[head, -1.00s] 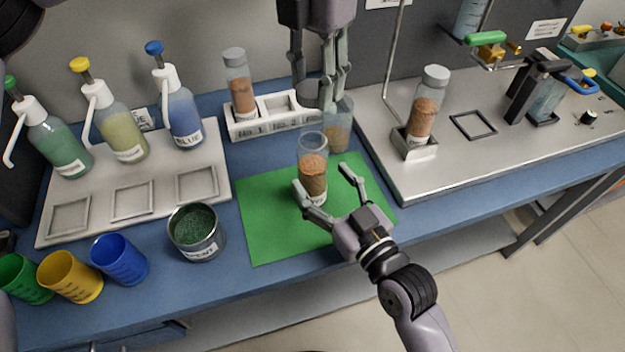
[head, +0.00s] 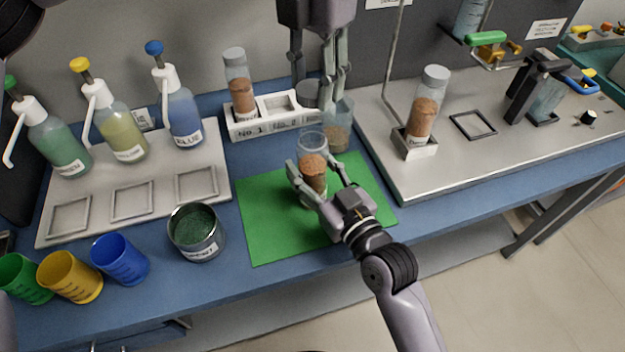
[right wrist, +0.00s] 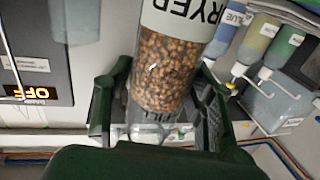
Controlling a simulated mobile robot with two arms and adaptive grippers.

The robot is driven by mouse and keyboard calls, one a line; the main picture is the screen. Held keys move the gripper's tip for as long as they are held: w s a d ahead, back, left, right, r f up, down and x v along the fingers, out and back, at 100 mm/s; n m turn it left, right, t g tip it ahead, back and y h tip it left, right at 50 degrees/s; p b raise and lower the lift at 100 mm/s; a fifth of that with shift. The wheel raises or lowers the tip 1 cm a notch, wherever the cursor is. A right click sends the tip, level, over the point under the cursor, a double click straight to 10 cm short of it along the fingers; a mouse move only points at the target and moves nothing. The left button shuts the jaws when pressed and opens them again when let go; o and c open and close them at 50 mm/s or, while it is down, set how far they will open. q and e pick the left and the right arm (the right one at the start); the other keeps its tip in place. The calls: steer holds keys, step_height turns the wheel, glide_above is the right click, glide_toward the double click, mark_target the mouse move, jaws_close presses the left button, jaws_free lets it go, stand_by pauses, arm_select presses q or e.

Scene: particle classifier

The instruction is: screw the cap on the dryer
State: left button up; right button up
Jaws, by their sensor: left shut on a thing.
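The dryer (head: 313,165) is a clear open-topped jar of brown grains standing on the green mat (head: 265,225). Its DRYER label shows upside down on the jar in the right wrist view (right wrist: 165,72). My right gripper (head: 315,172) is open around the jar, one finger on each side. In the right wrist view the dark fingers flank the jar, and their contact is unclear. My left gripper (head: 318,88) points down behind the jar and is shut on the grey cap (head: 307,92), which is up and behind the jar's mouth, apart from it.
A white rack (head: 245,129) holds a capped jar. Another capped jar (head: 422,110) stands on the metal platform (head: 455,165) at right. Spray bottles, coloured cups and a green-filled can (head: 197,240) are at left.

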jaws_close()
stand_by(0.4)
arm_select(q)
steer(key=shift+f, duration=0.1)
glide_above(314, 138)
steer(key=shift+w+f, duration=0.1)
steer(key=shift+f, duration=2.3)
steer(key=shift+f, duration=0.85)
steer(key=shift+f, duration=0.6)
